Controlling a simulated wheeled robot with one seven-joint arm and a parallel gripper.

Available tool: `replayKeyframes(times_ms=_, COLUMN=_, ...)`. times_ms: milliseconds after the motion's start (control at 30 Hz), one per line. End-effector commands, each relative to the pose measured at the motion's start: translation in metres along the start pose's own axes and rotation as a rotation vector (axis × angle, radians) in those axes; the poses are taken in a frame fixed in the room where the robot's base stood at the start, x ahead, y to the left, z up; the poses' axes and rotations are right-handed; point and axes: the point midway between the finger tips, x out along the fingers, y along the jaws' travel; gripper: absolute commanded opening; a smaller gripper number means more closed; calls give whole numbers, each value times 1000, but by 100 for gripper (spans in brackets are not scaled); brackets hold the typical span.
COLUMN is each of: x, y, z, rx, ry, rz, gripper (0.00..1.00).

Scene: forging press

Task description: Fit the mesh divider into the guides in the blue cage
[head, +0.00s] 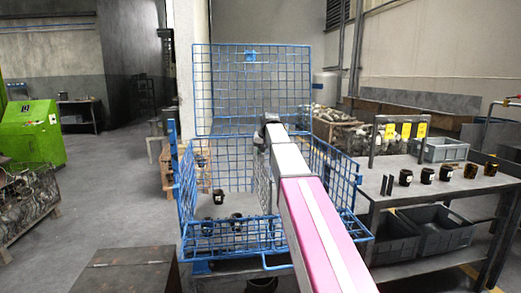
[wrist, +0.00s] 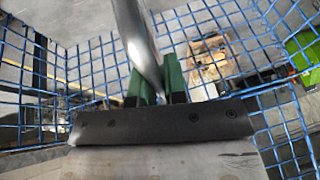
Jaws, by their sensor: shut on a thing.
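The blue cage (head: 186,205) stands in the middle of the head view, with a tall mesh panel (head: 222,90) raised at its back. A grey mesh divider (head: 263,187) shows upright inside the cage, just left of my arm, which hides part of it. My gripper's green fingers (wrist: 158,86) are shut on a grey metal bar (wrist: 134,35), apparently the divider's edge, seen nearly end-on. In the head view my arm hides the fingers. The guides cannot be made out, and I cannot tell whether the divider touches them.
Several dark cups (head: 218,196) sit on the cage floor at left. A grey bench (head: 400,185) with more cups and yellow tags stands to the right, with grey bins (head: 430,230) beneath. A brown box (head: 130,270) is at front left. Open floor lies left.

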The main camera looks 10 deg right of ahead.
Motion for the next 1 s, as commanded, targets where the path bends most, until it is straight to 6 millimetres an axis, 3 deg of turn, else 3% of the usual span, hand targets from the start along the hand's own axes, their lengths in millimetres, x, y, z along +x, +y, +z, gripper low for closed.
replayKeyframes(times_ms=1000, x=47, y=10, z=19, rx=0, ry=1, rz=-1, gripper=0)
